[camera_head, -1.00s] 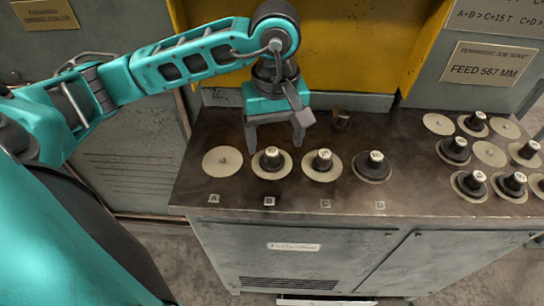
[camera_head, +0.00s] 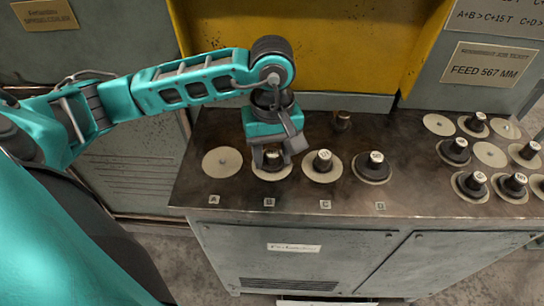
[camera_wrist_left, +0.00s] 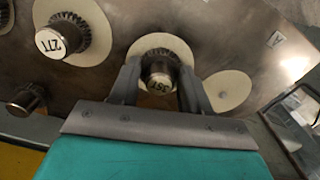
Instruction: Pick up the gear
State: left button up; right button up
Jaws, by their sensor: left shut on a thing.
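My left gripper (camera_head: 271,160) is over position B on the bench, with its fingers pointing down. Its fingers (camera_wrist_left: 160,90) are shut on a dark gear (camera_wrist_left: 159,72) with a pale labelled top, one finger on each side. The gear sits at its pale round disc (camera_wrist_left: 172,43); I cannot tell whether it is lifted at all. In the head view the fingers mostly hide this gear. A second gear (camera_head: 322,161) stands on a disc at C, and it shows in the wrist view marked 27T (camera_wrist_left: 62,38). A third gear (camera_head: 375,165) stands at D. My right gripper is not in view.
An empty pale disc (camera_head: 222,162) lies at A. Several more gears and discs stand at the right, including one gear (camera_head: 454,150). A small dark post (camera_head: 342,121) rises behind C. A yellow panel (camera_head: 300,45) stands behind the bench (camera_head: 300,207).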

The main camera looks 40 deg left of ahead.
aim_at(272, 152)
pick_arm(q)
jog(key=c, duration=0.6)
notch_tip(272, 152, up, 20)
jog(key=p, duration=0.3)
jog(key=shift+p, duration=0.3)
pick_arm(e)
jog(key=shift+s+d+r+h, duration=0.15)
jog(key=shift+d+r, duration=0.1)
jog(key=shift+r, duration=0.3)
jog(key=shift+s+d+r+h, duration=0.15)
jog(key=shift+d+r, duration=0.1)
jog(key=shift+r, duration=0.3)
pick_arm(q)
jog(key=shift+f, duration=0.15)
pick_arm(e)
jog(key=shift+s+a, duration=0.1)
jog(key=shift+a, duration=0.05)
